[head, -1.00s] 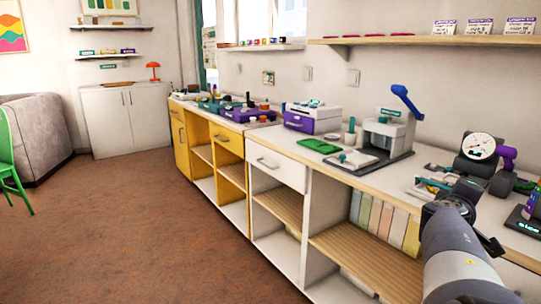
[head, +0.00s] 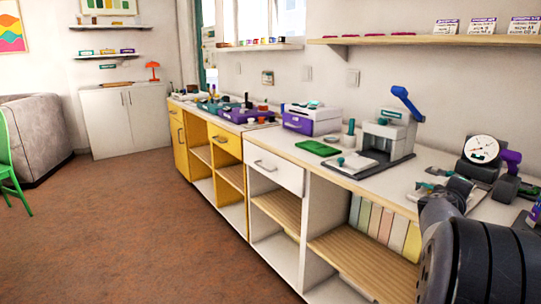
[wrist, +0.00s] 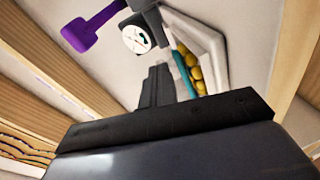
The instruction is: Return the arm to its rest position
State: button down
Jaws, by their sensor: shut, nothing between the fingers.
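My arm (head: 470,255) shows large at the lower right of the head view, in front of the bench. My gripper (wrist: 157,82) shows in the wrist view as two dark fingers close together, shut with nothing held between them. In the head view my arm's dark links hide part of the bench front, and I cannot clearly make out the fingertips there.
The bench (head: 330,168) runs along the wall. On it stand a dial gauge (head: 481,149), a grey press with a blue lever (head: 390,130) and a purple-white box (head: 311,119). A wall shelf (head: 430,40) hangs above. The brown floor (head: 130,220) at left is clear.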

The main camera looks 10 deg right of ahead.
jog(key=a+p, duration=0.1)
jog(key=a+r, duration=0.1)
jog(key=shift+a+p, duration=0.35)
jog(key=shift+w+a+f+p, duration=0.1)
jog(key=shift+w+a+p, duration=0.1)
jog(key=shift+a+p, duration=0.9)
jog(key=w+a+m+g+p, duration=0.1)
jog(key=p, duration=0.4)
jog(key=w+a+m+g+h+p, duration=0.1)
jog(key=a+g+p, duration=0.1)
jog(key=p, duration=0.4)
jog(key=w+a+m+g+h+p, duration=0.1)
jog(key=a+g+p, duration=0.1)
jog(key=p, duration=0.4)
jog(key=shift+f+m, duration=0.15)
jog(key=shift+m, duration=0.25)
jog(key=shift+w+f, duration=0.1)
jog(key=shift+f, duration=0.05)
